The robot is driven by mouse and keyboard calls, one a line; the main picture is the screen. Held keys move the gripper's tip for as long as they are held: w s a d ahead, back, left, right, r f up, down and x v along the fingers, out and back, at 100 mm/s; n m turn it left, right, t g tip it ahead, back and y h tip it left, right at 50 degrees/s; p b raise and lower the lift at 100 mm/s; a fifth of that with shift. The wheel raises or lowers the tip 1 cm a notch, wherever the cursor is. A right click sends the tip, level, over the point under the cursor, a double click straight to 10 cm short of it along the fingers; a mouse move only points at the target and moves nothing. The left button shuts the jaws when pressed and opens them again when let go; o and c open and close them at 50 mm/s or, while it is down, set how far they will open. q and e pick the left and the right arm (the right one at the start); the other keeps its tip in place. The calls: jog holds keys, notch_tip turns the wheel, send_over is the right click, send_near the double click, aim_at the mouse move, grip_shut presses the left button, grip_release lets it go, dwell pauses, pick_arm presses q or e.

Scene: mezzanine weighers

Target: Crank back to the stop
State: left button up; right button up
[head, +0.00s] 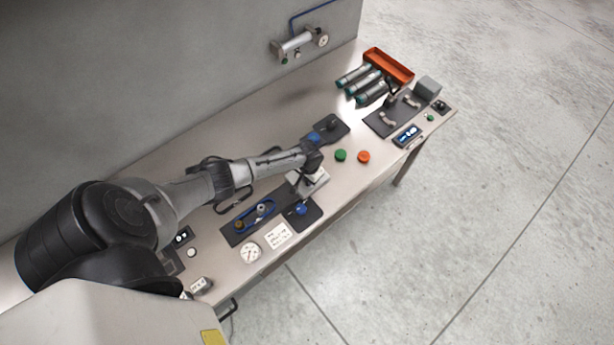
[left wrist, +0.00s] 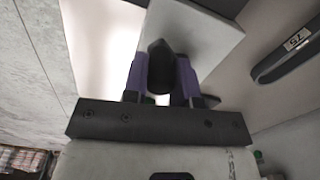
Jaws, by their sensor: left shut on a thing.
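My left arm reaches in from the left in the head view, and its gripper (head: 309,174) is low over the middle of the bench. In the left wrist view its two purple fingers (left wrist: 162,78) are closed around a dark rounded grip (left wrist: 160,55). I cannot tell for sure whether this grip is the crank's handle. A pale block (left wrist: 205,32) is right behind it. A dark plate with a blue knob (head: 301,209) is just in front of the gripper. Another dark plate with a blue knob (head: 314,137) is beyond it. My right gripper is not in view.
A green button (head: 341,155) and an orange button (head: 364,157) are right of the gripper. A dial (head: 250,252) and a paper card (head: 278,236) lie near the front edge.

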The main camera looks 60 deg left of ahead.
pick_arm(q)
jog(key=shift+w+n, duration=0.15)
jog(key=shift+n, duration=0.15)
dwell(0.4)
jog(key=o, duration=0.9)
jog(key=shift+r, duration=0.5)
notch_tip(320, 180, up, 13)
jog(key=shift+f, duration=0.1)
